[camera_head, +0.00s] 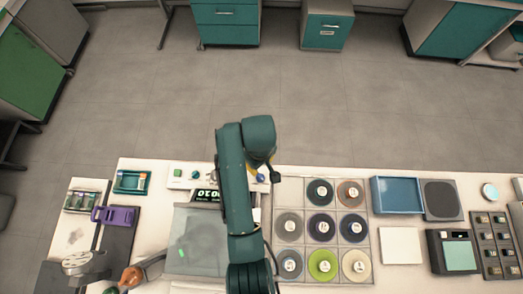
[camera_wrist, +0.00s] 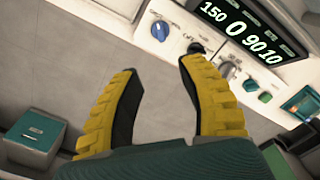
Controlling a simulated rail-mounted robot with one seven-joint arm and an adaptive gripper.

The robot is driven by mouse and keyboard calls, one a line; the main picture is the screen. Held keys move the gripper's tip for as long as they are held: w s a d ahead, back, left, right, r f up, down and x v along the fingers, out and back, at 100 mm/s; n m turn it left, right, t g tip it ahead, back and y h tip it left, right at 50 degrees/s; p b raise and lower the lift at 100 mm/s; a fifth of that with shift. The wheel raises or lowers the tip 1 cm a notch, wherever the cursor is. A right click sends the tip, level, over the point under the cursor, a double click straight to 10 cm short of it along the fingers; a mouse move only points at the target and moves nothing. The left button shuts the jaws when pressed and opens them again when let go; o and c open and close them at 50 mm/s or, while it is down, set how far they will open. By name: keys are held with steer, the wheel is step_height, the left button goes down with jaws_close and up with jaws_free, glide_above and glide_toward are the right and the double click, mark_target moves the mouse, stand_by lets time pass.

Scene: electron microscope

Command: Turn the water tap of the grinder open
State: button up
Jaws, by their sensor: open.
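The grinder's white control panel (camera_wrist: 185,35) lies beyond my fingertips in the wrist view. No readable label tells which control is the water tap. My gripper (camera_wrist: 160,68) is open and empty, with yellow ribbed fingers spread apart. The blue knob appears past the gap between the fingers, apart from both. In the head view my gripper (camera_head: 261,171) is over the panel's right end, partly hidden by my arm.
The grinder's lit display (camera_wrist: 238,27) reads 150, 0, 90, 10. In the head view, a tray of grinding discs (camera_head: 287,201) lies right of the grinder. A purple holder (camera_head: 117,215) and a teal box (camera_head: 131,181) stand left. Open floor (camera_head: 300,110) lies beyond the bench.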

mark_target(260, 177)
step_height(260, 177, down, 16)
steer(key=b, duration=0.2)
steer(key=shift+f+b, duration=0.2)
steer(key=shift+b, duration=0.15)
jaws_close()
